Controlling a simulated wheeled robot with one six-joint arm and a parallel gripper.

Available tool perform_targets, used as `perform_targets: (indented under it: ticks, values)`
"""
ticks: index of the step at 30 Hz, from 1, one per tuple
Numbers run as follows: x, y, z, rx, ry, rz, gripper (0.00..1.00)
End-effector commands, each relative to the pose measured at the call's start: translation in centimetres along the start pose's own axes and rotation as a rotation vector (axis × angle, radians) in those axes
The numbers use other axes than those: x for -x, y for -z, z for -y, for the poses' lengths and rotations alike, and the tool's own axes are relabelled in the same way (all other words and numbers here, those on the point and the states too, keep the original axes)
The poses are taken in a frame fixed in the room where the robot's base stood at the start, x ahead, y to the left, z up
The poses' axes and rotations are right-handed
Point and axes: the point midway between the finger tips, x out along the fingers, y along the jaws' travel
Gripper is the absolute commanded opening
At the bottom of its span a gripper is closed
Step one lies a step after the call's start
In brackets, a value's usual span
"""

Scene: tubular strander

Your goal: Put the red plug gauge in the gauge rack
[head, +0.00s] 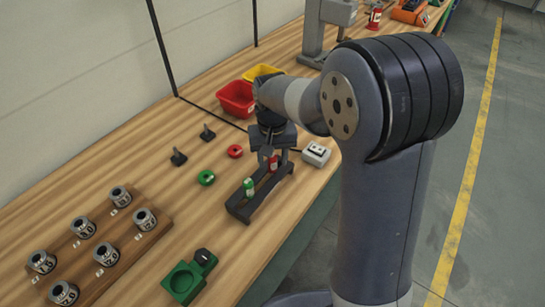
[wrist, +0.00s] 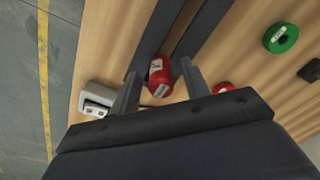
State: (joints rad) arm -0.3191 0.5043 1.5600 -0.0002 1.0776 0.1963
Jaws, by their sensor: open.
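The red plug gauge (head: 272,163) stands at the far end of the dark gauge rack (head: 238,208), between its two rails as far as I can see. In the wrist view the red plug gauge (wrist: 159,70) shows between my fingers, with the rack's rails (wrist: 165,25) running away behind it. My gripper (head: 273,160) is open, pointing down, with one finger on either side of the gauge; gaps show in the wrist view. A green plug gauge (head: 249,188) stands upright nearer the rack's front end. The red gauge's lower end is hidden.
A grey box (head: 316,153) lies right of the rack. A red ring (head: 235,151) and a green ring (head: 206,177) lie to its left. Red (head: 236,98) and yellow bins stand behind. A wooden board (head: 85,255) with several metal rings and a green fixture (head: 188,278) are in front.

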Motion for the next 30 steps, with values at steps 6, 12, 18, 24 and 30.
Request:
perform_targets:
  ticks: [6, 12, 18, 24, 30]
  values:
    - [3.6, 0.1, 0.0, 0.000, 0.002, -0.008, 0.44]
    - [8.0, 0.1, 0.0, 0.000, 0.001, -0.007, 0.44]
    - [11.1, 0.1, 0.0, 0.000, 0.001, -0.004, 0.44]
    - [12.1, 0.0, 0.0, 0.000, 0.000, -0.002, 0.44]
    - [12.1, 0.0, 0.0, 0.000, 0.000, -0.001, 0.44]
